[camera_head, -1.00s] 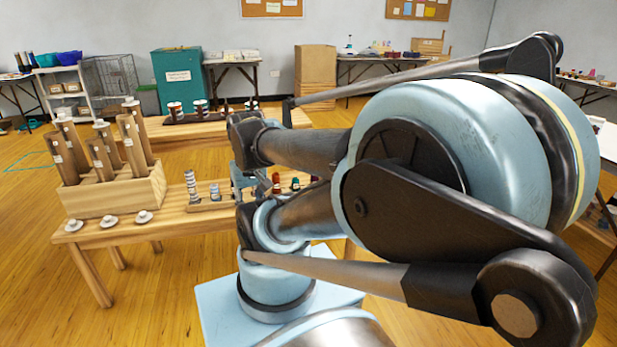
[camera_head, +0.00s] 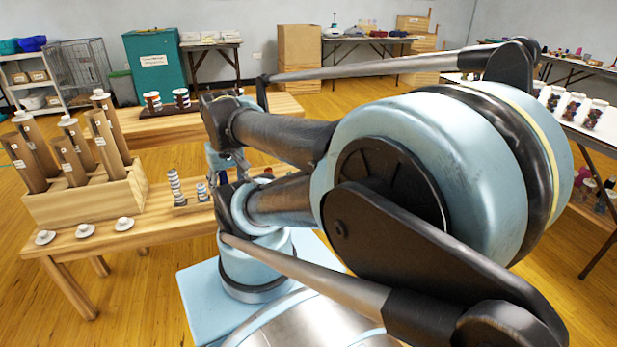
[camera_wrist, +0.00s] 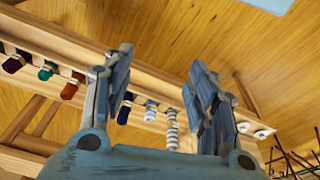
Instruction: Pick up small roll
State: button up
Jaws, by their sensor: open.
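Several small coloured rolls sit in a row on a wooden rack in the wrist view: a dark red roll (camera_wrist: 14,63), a green roll (camera_wrist: 47,70), an orange-red roll (camera_wrist: 71,87) and a navy roll (camera_wrist: 125,108). Beside them stand a short grey-white stack (camera_wrist: 150,111) and a taller striped stack (camera_wrist: 172,130). The head view shows the taller stack (camera_head: 174,185) and the shorter one (camera_head: 202,192). Which is the small roll meant, I cannot tell. My gripper (camera_wrist: 162,64) is open, with nothing between its fingers. In the head view my arm hides most of the rack.
A wooden box (camera_head: 90,197) of tall cardboard tubes stands on the table's left, with several white caps (camera_head: 85,230) in front. Another bench (camera_head: 262,105) stands behind. A table (camera_head: 600,128) with jars is at right. Open floor lies left of the table.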

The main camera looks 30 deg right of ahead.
jog(key=w+d+r+m+g, duration=0.1)
jog(key=w+d+r+m, duration=0.3)
jog(key=w+d+m, duration=0.35)
jog(key=w+d+r+m, duration=0.3)
jog(key=w+d+m, duration=0.1)
jog(key=w+d, duration=0.55)
jog(key=w+d+f+m, duration=0.2)
jog(key=d+f+m, duration=0.1)
jog(key=d, duration=0.5)
jog(key=w+d+f+m+g, duration=0.1)
jog(key=w+d+f+m, duration=0.15)
jog(key=d, duration=0.55)
jog(key=w+d+f+m, duration=0.2)
jog(key=d+m, duration=0.1)
jog(key=d, duration=0.5)
notch_tip(320, 180, down, 11)
jog(key=shift+s+a+f, duration=0.2)
jog(key=shift+f, duration=1.45)
jog(key=shift+s+f, duration=0.1)
jog(key=shift+f, duration=1.4)
jog(key=c, duration=1)
